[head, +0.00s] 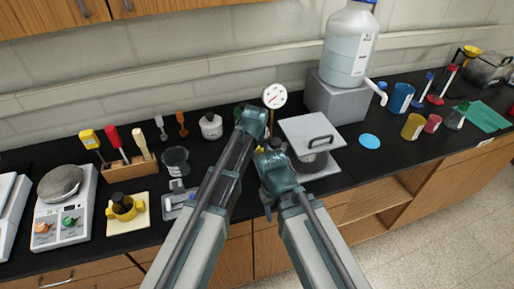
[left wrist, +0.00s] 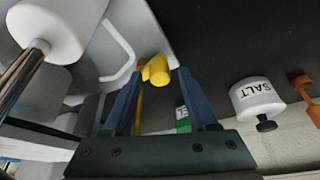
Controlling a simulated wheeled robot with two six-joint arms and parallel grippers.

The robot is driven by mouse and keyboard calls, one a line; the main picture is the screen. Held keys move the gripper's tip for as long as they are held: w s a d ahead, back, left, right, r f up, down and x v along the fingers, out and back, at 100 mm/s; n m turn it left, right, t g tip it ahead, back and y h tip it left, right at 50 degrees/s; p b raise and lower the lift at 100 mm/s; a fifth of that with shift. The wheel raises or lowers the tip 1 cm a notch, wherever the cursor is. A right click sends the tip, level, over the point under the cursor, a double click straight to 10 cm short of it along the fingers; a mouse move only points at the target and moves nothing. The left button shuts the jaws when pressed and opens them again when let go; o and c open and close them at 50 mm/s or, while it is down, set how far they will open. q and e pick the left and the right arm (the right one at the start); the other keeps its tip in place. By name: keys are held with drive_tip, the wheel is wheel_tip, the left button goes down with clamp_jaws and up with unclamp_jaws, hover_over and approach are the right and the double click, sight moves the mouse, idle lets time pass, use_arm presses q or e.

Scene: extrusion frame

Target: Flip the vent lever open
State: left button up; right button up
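A yellow lever-like part (left wrist: 156,70) with a rounded end shows in the left wrist view; a thin yellow stem runs below it. My left gripper (left wrist: 158,88) has its two dark blue fingers spread apart, one on each side of the yellow part, with no clear grip on it. In the head view a small yellow bit (head: 259,149) shows between my two arms, below the round dial gauge (head: 274,96). My left arm's end (head: 252,121) hides much around it. My right arm's end (head: 276,168) is close to its right; its fingers are not clear.
A grey panel with a handle (head: 297,126) stands right of the arms, near a grey block (head: 335,98) with a large jug (head: 350,45). A salt jar (head: 211,126) and a glass beaker (head: 176,160) are left. The counter around the blue disc (head: 370,141) is mostly clear.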

use_arm(q)
clamp_jaws()
drive_tip(key=shift+w+a+m+h, duration=0.2)
drive_tip(key=shift+m+h, duration=0.05)
drive_tip(key=shift+m, duration=0.45)
drive_tip(key=shift+w+a+m+h, duration=0.15)
drive_tip(key=shift+m+h, duration=0.1)
drive_tip(key=shift+m, duration=0.45)
drive_tip(key=shift+o, duration=0.8)
unclamp_jaws()
drive_tip(key=shift+r, duration=0.1)
drive_tip(key=p+v, duration=1.2)
drive_tip(key=v, duration=0.1)
drive_tip(key=shift+r+p, duration=0.3)
drive_tip(key=shift+p, duration=0.1)
